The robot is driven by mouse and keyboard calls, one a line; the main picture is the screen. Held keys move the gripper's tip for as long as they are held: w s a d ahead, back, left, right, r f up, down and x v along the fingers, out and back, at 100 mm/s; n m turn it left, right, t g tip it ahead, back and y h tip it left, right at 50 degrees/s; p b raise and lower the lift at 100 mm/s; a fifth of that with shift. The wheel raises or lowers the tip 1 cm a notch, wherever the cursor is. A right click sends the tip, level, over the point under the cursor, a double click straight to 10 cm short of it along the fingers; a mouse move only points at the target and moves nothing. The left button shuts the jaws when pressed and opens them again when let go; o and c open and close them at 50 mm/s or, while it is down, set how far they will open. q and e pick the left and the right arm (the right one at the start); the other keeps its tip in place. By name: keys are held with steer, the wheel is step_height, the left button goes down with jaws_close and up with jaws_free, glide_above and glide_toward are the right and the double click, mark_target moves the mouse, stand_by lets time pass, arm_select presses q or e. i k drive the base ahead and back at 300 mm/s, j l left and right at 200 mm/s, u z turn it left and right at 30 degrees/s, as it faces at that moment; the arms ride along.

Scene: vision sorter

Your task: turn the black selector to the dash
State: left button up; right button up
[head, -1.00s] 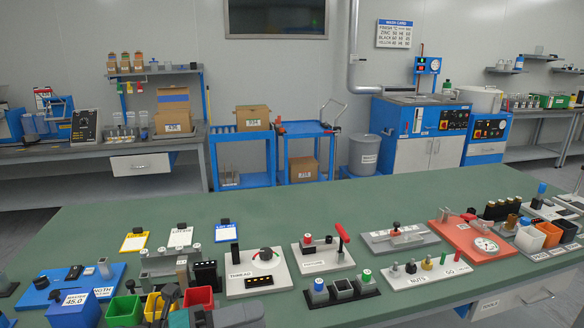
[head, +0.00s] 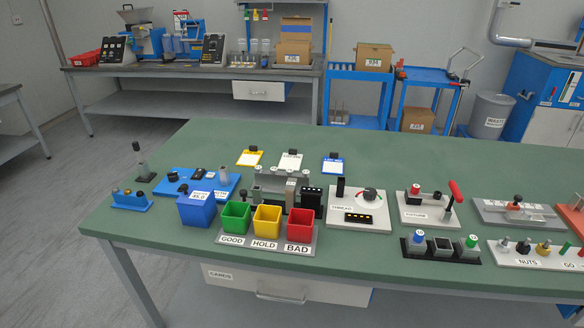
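A black round selector knob (head: 370,194) sits on a white panel (head: 338,208) right of the middle of the head view. A small red and green marking shows beside the knob. The panel also bears a black upright block (head: 340,187), a dark strip with several yellowish marks (head: 358,217) and a label. The dash and the knob's exact pointing are too small to tell. Neither of my grippers is in view.
Green (head: 236,216), yellow (head: 267,219) and red (head: 300,225) bins stand left of the panel, with a blue bin (head: 197,209) farther left. A fixture with a red handle (head: 455,192) stands to the right. The green table (head: 150,225) has free room behind the panel.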

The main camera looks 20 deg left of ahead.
mark_target(173, 177)
steer(key=u, duration=1.4)
